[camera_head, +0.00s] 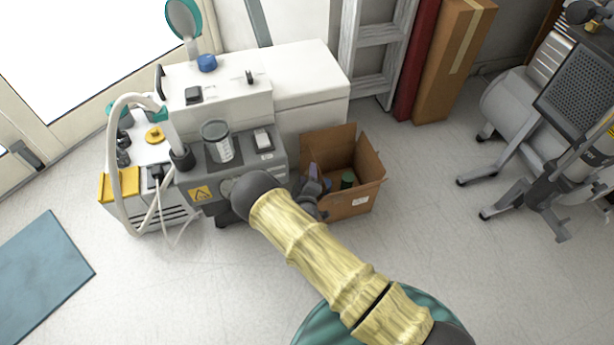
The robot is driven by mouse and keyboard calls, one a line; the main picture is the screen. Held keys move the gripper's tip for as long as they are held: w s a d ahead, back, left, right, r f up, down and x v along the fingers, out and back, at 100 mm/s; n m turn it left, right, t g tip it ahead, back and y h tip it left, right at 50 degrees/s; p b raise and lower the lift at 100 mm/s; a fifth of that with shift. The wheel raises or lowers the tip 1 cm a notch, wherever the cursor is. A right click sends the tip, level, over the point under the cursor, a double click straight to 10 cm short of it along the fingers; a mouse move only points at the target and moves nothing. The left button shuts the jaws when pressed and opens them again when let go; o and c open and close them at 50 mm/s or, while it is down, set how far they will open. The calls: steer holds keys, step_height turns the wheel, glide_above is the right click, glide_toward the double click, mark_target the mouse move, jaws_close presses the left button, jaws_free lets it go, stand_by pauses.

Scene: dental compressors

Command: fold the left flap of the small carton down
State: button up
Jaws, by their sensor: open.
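The small carton (362,203) is an open brown box on the floor, right of the grey machine, with a white label on its front. Brown panels stand up at its back (330,142) and right (371,157). My gripper (314,180) is at the carton's left side and covers much of that side. The left flap is not clearly visible behind it, and I cannot tell whether the gripper touches it. The gripper is open. Inside the carton are a dark green item (348,179) and a small bluish item (328,185), partly hidden.
A grey and white machine (225,165) with a clear jar stands close on the left. A ladder (372,50) and a tall carton (452,60) stand behind. A wheeled compressor (520,120) is at right.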

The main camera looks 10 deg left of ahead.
steer(key=p+v, duration=0.7)
steer(key=v, duration=1)
steer(key=shift+s, duration=0.25)
